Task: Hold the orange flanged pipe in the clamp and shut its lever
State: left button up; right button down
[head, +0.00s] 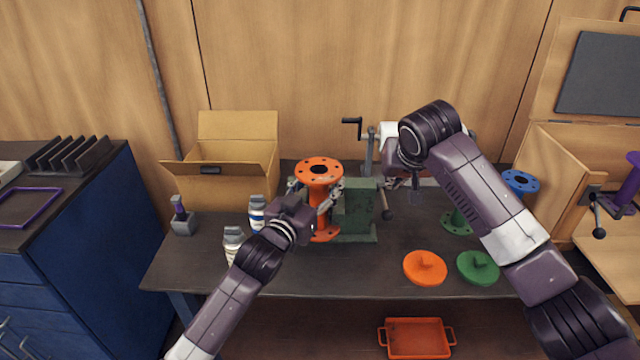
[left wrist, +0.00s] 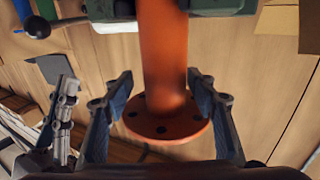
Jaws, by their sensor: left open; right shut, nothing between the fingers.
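The orange flanged pipe (head: 323,228) stands upright on the table at the left side of the green clamp (head: 356,212). Its upper flange also shows in the left wrist view (left wrist: 165,126), below green clamp parts (left wrist: 222,5). My left gripper (head: 316,190) is open, with one finger on either side of the pipe's tube below the upper flange; gaps show beside the tube. The clamp's lever, with a dark ball knob (head: 387,214), hangs down on the clamp's right. My right gripper (head: 395,185) is shut and empty, just above and right of the knob. Pipe-to-jaw contact is hidden.
An open cardboard box (head: 225,190) and white bottles (head: 234,243) stand left. Orange (head: 425,268) and green (head: 478,268) lids lie front right. A blue flanged part (head: 520,182) stands back right. An orange tray (head: 416,338) is below the table. The front middle is clear.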

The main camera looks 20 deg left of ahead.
pick_arm(q)
jog(key=s+a, duration=0.1)
jog(key=s, duration=1.1)
jog(key=shift+a+r, duration=0.15)
jog(key=shift+r, duration=0.1)
